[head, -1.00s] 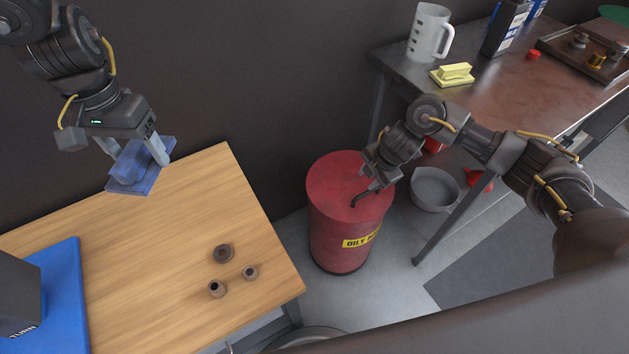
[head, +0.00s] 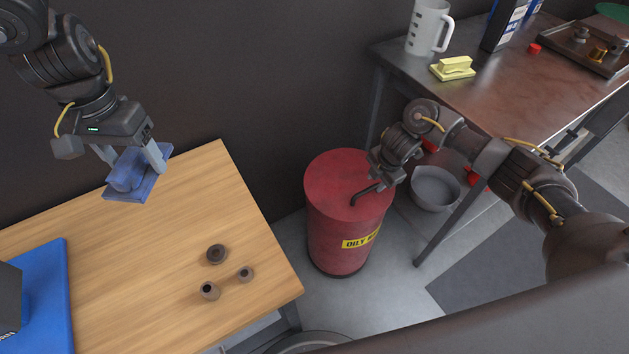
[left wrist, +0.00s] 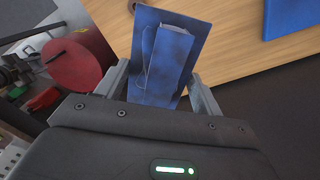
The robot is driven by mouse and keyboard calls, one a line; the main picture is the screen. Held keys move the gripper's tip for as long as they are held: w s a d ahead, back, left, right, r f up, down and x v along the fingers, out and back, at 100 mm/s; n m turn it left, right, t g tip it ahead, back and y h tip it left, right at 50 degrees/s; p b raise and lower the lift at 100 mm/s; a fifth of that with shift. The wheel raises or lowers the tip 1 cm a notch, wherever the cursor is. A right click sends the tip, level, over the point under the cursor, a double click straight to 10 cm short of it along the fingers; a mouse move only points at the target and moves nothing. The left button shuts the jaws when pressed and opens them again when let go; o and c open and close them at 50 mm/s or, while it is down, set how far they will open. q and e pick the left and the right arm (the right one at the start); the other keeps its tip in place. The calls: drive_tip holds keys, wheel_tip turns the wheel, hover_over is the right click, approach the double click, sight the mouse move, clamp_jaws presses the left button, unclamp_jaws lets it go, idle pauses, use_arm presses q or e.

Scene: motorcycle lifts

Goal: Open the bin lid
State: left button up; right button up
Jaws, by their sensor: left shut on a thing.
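The red bin (head: 338,243) labelled "OILY" stands on the floor between the two tables. Its round red lid (head: 335,180) looks closed, with a dark bent handle (head: 364,194) on top. My right gripper (head: 378,183) is at the lid's right side, close to the handle; whether its jaws are open or shut is hidden. My left gripper (head: 134,158) is shut on a blue block with a flat plate (head: 128,180), held above the wooden table's back edge. The blue block also shows between the fingers in the left wrist view (left wrist: 168,60).
The metal table (head: 500,85) at right holds a jug (head: 425,28) and a yellow block (head: 453,68). A grey basin (head: 435,188) is right of the bin.

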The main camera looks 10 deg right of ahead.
sight(372, 187)
drive_tip(key=shift+w+a+f, duration=0.1)
drive_tip(key=shift+w+f, duration=0.05)
drive_tip(key=shift+f, duration=0.65)
drive_tip(key=shift+w+f, duration=0.15)
drive_tip(key=shift+f, duration=0.6)
clamp_jaws()
